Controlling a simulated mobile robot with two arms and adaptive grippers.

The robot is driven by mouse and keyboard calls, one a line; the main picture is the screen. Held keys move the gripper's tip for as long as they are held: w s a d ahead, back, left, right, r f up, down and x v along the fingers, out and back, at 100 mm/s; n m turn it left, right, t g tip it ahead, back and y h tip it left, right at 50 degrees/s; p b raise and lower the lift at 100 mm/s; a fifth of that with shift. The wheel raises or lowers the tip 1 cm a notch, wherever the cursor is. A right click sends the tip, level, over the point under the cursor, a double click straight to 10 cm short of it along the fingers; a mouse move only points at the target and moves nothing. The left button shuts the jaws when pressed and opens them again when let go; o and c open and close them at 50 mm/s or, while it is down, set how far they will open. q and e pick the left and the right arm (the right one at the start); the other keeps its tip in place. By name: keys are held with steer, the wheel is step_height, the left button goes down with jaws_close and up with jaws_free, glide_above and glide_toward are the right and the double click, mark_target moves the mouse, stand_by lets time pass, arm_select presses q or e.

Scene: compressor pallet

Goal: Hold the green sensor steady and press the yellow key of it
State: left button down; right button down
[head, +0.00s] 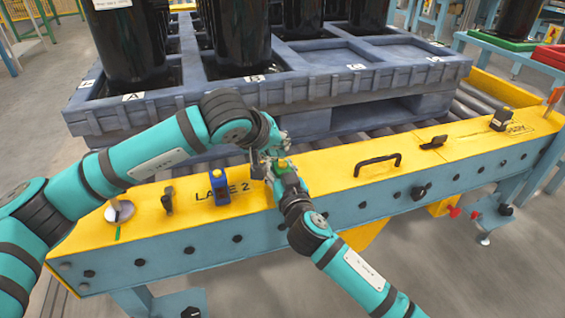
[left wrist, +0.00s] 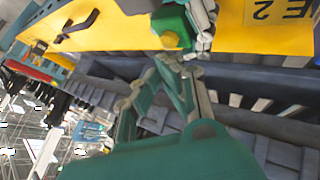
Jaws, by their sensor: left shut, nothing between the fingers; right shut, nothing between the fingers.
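The green sensor (head: 284,164) is on the yellow conveyor rail near the LANE 2 label, largely hidden by my two grippers. In the left wrist view the green sensor (left wrist: 172,22) shows its round yellow key (left wrist: 170,40). My left gripper (head: 267,158) is shut and empty, its tips close to the key; contact cannot be told. In the left wrist view its fingers (left wrist: 166,58) point at the key. My right gripper (head: 281,172) is shut at the sensor's near side, with nothing seen between its fingers. Its grey fingers (left wrist: 203,25) also show beside the sensor in the left wrist view.
A blue device (head: 222,192) stands left of the sensor on the yellow rail (head: 330,172). A black handle (head: 378,160) and a dark yellow-topped device (head: 500,119) are to the right. The grey pallet (head: 310,92) with tall black cylinders stands behind.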

mark_target(279, 162)
arm_select(q)
steer(key=shift+r, duration=2.5)
arm_select(e)
steer(key=c, duration=2)
jaws_free()
steer(key=o, duration=0.9)
